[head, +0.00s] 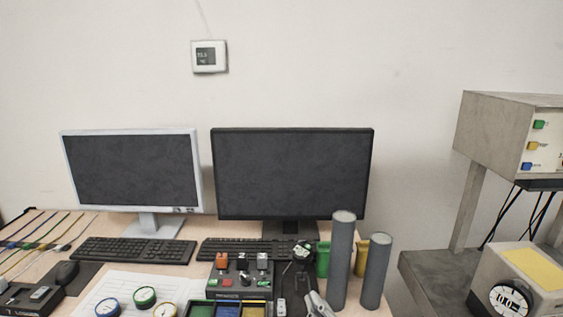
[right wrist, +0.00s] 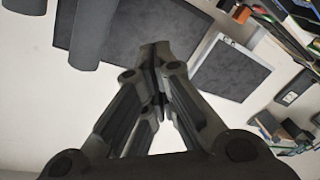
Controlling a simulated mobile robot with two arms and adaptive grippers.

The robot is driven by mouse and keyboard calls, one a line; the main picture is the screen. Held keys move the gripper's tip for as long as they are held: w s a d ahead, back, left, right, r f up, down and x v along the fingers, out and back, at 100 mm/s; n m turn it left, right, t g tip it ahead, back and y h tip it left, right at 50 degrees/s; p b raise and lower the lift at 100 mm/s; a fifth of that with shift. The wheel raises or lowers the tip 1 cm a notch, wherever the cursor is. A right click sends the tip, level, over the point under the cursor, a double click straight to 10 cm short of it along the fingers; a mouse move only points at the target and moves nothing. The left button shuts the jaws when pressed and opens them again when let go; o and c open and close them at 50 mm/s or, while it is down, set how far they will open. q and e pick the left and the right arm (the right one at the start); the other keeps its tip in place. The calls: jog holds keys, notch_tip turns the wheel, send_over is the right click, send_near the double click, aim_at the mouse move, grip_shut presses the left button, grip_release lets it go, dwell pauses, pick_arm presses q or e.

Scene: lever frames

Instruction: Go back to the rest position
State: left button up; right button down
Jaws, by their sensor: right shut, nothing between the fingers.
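My right gripper (head: 316,301) shows only in part at the bottom edge of the head view, just left of two grey cylinders. In the right wrist view its two dark fingers (right wrist: 157,52) meet at their tips, with nothing between them. The wrist picture is turned over, with the table things along its top and right. My left gripper is not in view.
Two upright grey cylinders (head: 343,262) stand close to my right gripper. A black monitor (head: 292,172) and a white-framed monitor (head: 131,170) stand behind keyboards (head: 134,251). A control box (head: 241,279) and round gauges (head: 145,296) lie left. A grey machine (head: 506,133) stands right.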

jog(key=s+d+f+m+g+h, duration=0.25)
jog(key=s+d+f, duration=0.2)
jog(key=f, duration=0.25)
jog(key=s+d+f+m+g+h, duration=0.1)
jog(key=s+d+f+m+g, duration=0.25)
jog(key=s+f, duration=0.3)
jog(key=s+d+f+m+g, duration=0.1)
jog(key=s+d+f+g, duration=0.25)
jog(key=s, duration=0.45)
jog(key=s+d+f+m+g, duration=0.1)
jog(key=s+d+f+g, duration=0.1)
jog(key=s+f+g, duration=0.35)
jog(key=s+f, duration=0.2)
jog(key=f, duration=1.2)
jog(key=s+f, duration=0.3)
jog(key=f, duration=1)
jog(key=s+d+f+g+b, duration=0.1)
jog(key=s+d+f, duration=0.1)
jog(key=s+f, duration=1.3)
jog(key=shift+s+d+n, duration=0.25)
jog(key=shift+s+n, duration=0.05)
jog(key=shift+s, duration=0.05)
